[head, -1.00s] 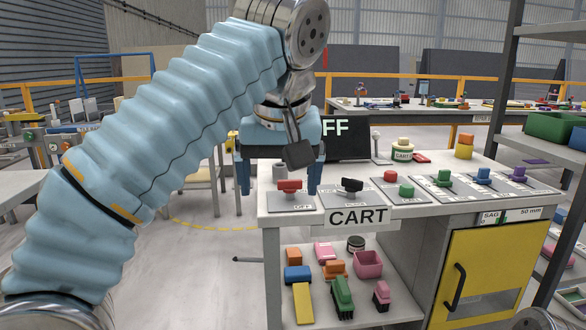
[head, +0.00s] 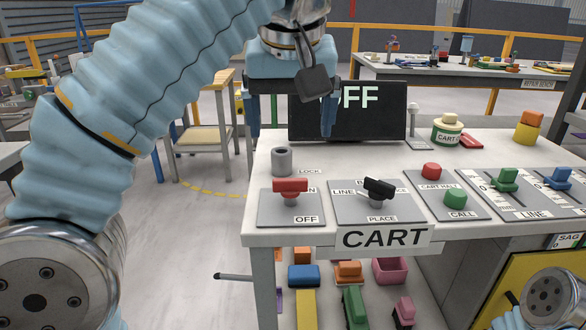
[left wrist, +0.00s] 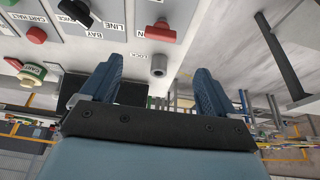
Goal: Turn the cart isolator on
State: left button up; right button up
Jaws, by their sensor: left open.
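The cart isolator is a red switch (head: 290,186) on a grey plate at the left end of the CART bench. Its red handle lies crosswise, with an OFF label at its lower right and an ON label partly hidden behind it. The red handle also shows in the left wrist view (left wrist: 160,33). My left gripper (head: 291,120) hangs fingers-down behind and above the switch, open and empty, apart from it. Its two blue fingers also show in the left wrist view (left wrist: 157,75). My right gripper is out of view.
A grey lock cylinder (head: 281,161) stands just behind the switch. A black selector knob (head: 379,188) is to its right, then a red button (head: 431,170) and a green button (head: 455,198). Open floor lies left of the bench.

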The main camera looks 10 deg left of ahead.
aim_at(290, 179)
pick_arm(q)
jog(key=x, duration=1.2)
jog(key=shift+f, duration=0.2)
jog(key=c, duration=1.1)
jog(key=shift+o, duration=0.2)
